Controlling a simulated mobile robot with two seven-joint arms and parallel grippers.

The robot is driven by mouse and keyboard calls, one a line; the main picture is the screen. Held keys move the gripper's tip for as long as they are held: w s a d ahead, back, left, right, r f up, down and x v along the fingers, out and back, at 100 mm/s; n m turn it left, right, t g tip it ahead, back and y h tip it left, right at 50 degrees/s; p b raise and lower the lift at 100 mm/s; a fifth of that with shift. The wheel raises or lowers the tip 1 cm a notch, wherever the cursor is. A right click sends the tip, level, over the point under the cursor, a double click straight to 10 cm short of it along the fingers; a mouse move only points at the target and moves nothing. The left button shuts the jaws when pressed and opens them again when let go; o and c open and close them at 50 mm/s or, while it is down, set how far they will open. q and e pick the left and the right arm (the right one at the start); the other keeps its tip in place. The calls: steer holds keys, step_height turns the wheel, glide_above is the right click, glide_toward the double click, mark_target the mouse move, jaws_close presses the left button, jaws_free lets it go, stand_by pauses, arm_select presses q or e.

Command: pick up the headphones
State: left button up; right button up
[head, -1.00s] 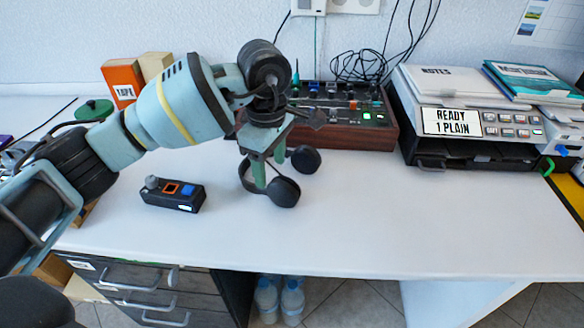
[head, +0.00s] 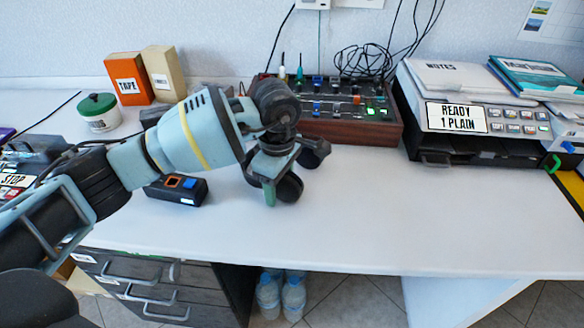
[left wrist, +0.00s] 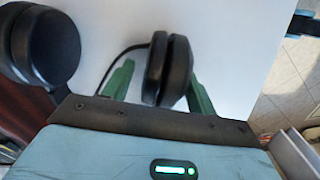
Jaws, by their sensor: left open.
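The black headphones (head: 290,188) lie on the white desk, partly hidden in the head view by my left gripper (head: 272,190). In the left wrist view one ear cup (left wrist: 173,70) sits between the two green fingers of my left gripper (left wrist: 160,78), with a gap on its left side. The right finger is close to the cup; I cannot tell whether they touch. The other ear cup (left wrist: 45,45) is outside the fingers at the upper left. The jaws are open. My right gripper is not in view.
A small black box with buttons (head: 178,190) lies left of the gripper. A mixer in a wooden case (head: 345,130) stands behind, and a printer (head: 470,115) at the right. The desk's front right is clear.

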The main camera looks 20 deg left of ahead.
arm_select(q)
jaws_close()
step_height(320, 180, up, 10)
steer(key=shift+p, duration=0.5)
stand_by(0.4)
